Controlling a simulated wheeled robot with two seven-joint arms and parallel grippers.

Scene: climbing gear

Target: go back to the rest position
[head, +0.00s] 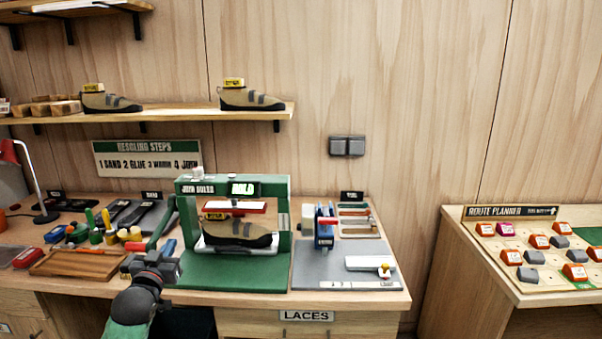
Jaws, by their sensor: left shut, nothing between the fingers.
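My left gripper (167,249) is shut and empty. It is at the front left of the workbench, beside the left post of the green press (186,222). My left arm comes in from the bottom edge. A lever with a red grip (137,247) is right by the gripper; I cannot tell whether they touch. A tan and black climbing shoe (236,232) sits inside the press under a red and white plate (236,206). The press display (243,189) reads "HOLD". My right gripper is out of view.
A wooden tray (75,263), jars and tools crowd the bench's left. A grey mat (340,275) with a blue device (324,228) lies right of the press. A shelf (190,112) with two shoes hangs above. A route planner table (500,270) stands at right, past a gap.

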